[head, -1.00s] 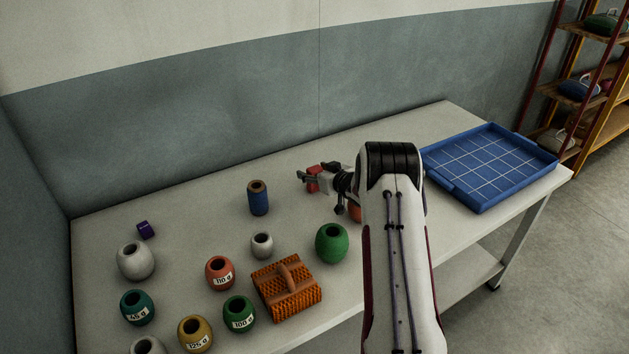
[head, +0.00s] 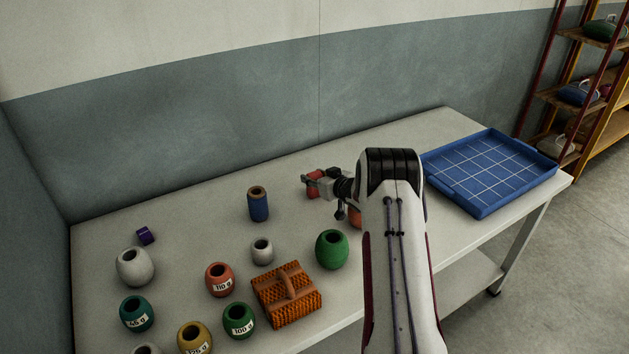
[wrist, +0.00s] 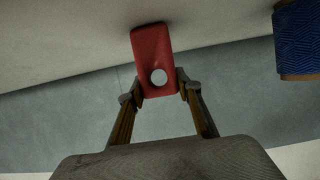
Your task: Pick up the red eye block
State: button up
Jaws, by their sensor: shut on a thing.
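The red eye block (wrist: 152,50) is a rounded red block with a round hole through it. In the wrist view it sits between the two fingers of my gripper (wrist: 158,88), which are shut on its lower sides. In the head view the block (head: 313,190) shows as a small red shape at my gripper (head: 311,183), above the back middle of the table, partly hidden by the fingers. I cannot tell whether the block still touches the table.
A blue spool (head: 258,206) stands left of my gripper. Several weighted floats, a green float (head: 332,250) and an orange brush-like block (head: 287,297) stand nearer the front. A blue gridded tray (head: 447,187) lies at right. An orange thing (head: 355,214) is partly hidden behind my arm.

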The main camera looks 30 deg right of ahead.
jog(key=shift+r, duration=4.9)
